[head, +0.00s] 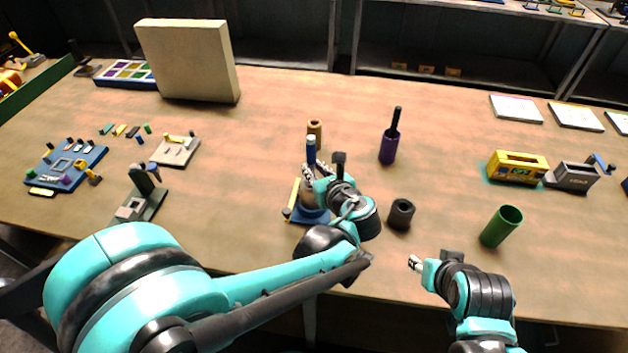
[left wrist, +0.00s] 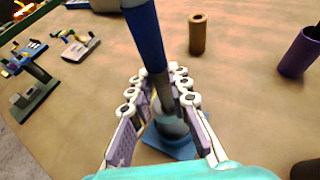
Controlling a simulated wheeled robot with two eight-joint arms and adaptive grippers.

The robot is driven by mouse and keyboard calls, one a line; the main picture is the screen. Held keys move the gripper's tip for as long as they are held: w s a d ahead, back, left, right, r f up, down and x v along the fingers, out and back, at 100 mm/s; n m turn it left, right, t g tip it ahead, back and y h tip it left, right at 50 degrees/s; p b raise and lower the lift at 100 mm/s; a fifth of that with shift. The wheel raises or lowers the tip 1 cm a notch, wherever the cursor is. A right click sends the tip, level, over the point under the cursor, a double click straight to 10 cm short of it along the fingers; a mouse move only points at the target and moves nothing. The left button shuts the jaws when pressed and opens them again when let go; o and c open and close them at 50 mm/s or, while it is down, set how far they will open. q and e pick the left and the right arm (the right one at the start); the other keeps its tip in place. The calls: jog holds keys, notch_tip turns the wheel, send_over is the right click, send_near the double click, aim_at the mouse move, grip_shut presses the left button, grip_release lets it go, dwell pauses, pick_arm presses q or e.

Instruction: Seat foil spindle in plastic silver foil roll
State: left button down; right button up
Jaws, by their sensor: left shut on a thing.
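The foil spindle (head: 310,150) has a blue upper part and a darker shaft, and it stands close to upright. It also shows in the left wrist view (left wrist: 147,38), leaning a little. My left gripper (head: 309,173) is shut on it, with a finger on each side of the shaft in the left wrist view (left wrist: 160,92). Directly below is a grey, silver-looking roll (left wrist: 172,127) over a blue base (head: 313,216). The fingers partly hide where shaft and roll meet, so I cannot tell how deep the shaft sits. My right gripper (head: 428,264) is low at the right, with unclear fingers.
A gold roll (head: 315,130) stands just behind. A purple roll (head: 388,150) with a dark rod in it, a black roll (head: 401,215) and a green roll (head: 501,228) stand to the right. A beige block (head: 188,62) is at the back left. Table between is clear.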

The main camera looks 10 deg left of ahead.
pick_arm(q)
jog(key=shift+f+b, duration=0.5)
jog(key=shift+f, duration=1)
jog(key=shift+f+b, duration=0.6)
jog(key=c, duration=1.4)
grip_release()
jog(key=shift+c, duration=0.2)
jog(key=shift+r, duration=0.1)
